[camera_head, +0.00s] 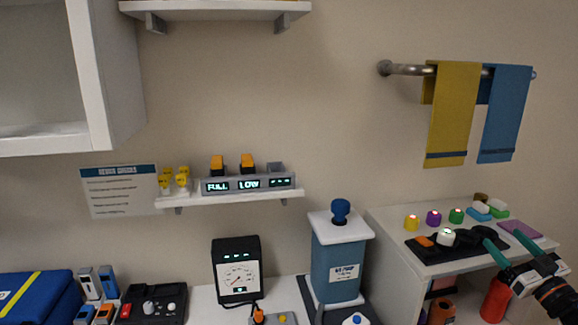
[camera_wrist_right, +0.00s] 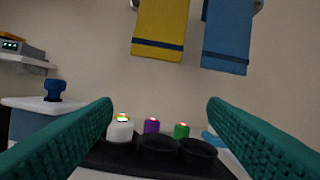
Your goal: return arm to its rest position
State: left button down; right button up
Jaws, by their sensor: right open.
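My right gripper (camera_head: 501,238) comes in from the lower right in the head view, over the white side cabinet (camera_head: 457,264). Its teal fingers stand apart with nothing between them; they also frame the right wrist view (camera_wrist_right: 160,108). Past the fingers lies a black tray (camera_head: 428,251) with an orange piece (camera_head: 424,241), a white-bodied knob (camera_head: 446,237) and black round cups (camera_wrist_right: 158,144). My left arm and gripper do not show.
Yellow, purple and green knobs (camera_head: 456,215) stand behind the tray, near sponges (camera_head: 479,210). Towels (camera_head: 455,115) hang on a rail above. A blue bin (camera_head: 338,262) with a white lid stands left of the cabinet. A red bottle (camera_head: 495,299) is below the gripper.

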jog(key=d+f+n+g+h, duration=0.3)
jog(key=d+f+h, duration=0.1)
jog(key=d+h, duration=0.4)
jog(key=s+a+f+m+g, duration=0.1)
jog(key=s+a+f+g, duration=0.3)
jog(key=f, duration=1)
jog(key=s+f+m+g, duration=0.1)
jog(key=s+f, duration=0.4)
jog(key=f, duration=0.8)
jog(key=s+a+f+m+g, duration=0.1)
jog(key=s+a+f+g, duration=0.3)
jog(key=f, duration=1)
jog(key=s+a+f+m+g+y, duration=0.1)
jog(key=s+a+f+g, duration=0.1)
jog(key=s+a+f, duration=0.45)
jog(key=s+a+f+g+y, duration=0.1)
jog(key=s+a+f, duration=0.3)
jog(key=s+f, duration=0.6)
jog(key=s+a+f+m+g, duration=0.15)
jog(key=s+a+f, duration=0.35)
jog(key=s, duration=0.6)
jog(key=s+a+f+g+y, duration=0.1)
jog(key=s+a+f+g, duration=0.2)
jog(key=s+a, duration=0.6)
jog(key=s, duration=0.4)
jog(key=shift+f+n+y, duration=0.15)
jog(key=shift+n+y, duration=0.15)
jog(key=shift+n, duration=0.05)
